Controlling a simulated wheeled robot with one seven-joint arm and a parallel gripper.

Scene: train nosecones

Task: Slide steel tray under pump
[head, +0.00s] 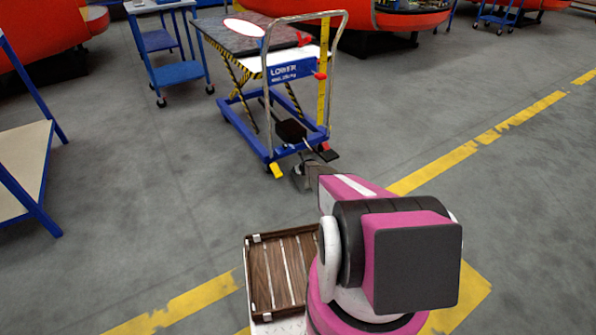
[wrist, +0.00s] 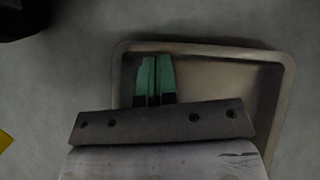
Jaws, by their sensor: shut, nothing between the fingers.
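The steel tray (wrist: 225,85) is a shallow grey-brown pan with rounded corners, lying on the floor in the wrist view. My gripper (wrist: 155,62) has its two green-tipped fingers together over the left part of the tray, near its far rim. Whether the fingers touch the tray is unclear. In the head view my arm hides most of this spot, just in front of the blue lift cart. A black pedal-like part (head: 291,131), perhaps the pump, sits low on the cart's near end. A dark object (wrist: 22,15) shows at the wrist view's top left corner.
A wooden crate (head: 278,272) is at the bottom, beside my arm. Blue tables (head: 165,50) stand left. Open grey floor lies to the right.

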